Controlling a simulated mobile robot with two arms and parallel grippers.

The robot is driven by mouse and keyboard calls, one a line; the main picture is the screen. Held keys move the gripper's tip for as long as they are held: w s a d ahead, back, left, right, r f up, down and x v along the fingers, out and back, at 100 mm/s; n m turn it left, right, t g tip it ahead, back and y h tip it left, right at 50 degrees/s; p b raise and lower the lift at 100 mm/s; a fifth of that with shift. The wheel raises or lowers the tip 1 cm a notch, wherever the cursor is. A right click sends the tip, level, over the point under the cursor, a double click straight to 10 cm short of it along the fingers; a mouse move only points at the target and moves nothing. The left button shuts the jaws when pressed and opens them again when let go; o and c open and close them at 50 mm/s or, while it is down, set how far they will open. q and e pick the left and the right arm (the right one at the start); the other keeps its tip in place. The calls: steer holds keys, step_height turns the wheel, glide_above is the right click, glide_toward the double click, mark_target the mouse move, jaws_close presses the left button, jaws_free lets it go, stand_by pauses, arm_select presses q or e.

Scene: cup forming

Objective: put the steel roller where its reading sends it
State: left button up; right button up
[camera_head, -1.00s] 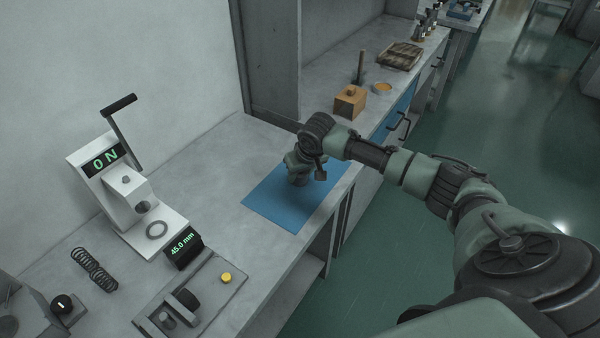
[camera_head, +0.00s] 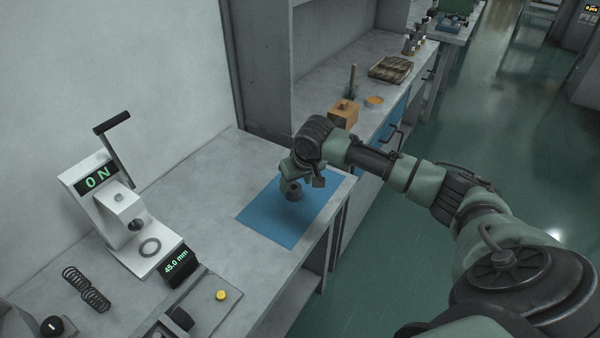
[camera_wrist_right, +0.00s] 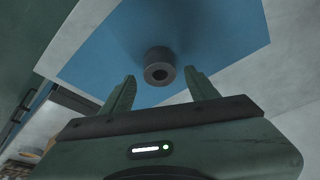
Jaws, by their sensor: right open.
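The steel roller (camera_head: 292,192) is a short dark grey cylinder standing upright on the blue mat (camera_head: 266,224). In the right wrist view the roller (camera_wrist_right: 160,64) shows the hole in its end, just beyond the fingertips. My right gripper (camera_head: 294,177) is just above the roller, partly hidden by its own wrist. In the wrist view the right gripper (camera_wrist_right: 160,84) is open with nothing between its fingers. A small black display (camera_head: 178,265) reads 45.0 mm. My left gripper is not in view.
A white lever press (camera_head: 118,215) reads 0 N, with a ring at its foot. A wooden block (camera_head: 344,115) and orange dish (camera_head: 374,100) stand on the farther counter.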

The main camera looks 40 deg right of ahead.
steer(key=v, duration=0.7)
steer(key=shift+r, duration=0.4)
steer(key=shift+s, duration=0.15)
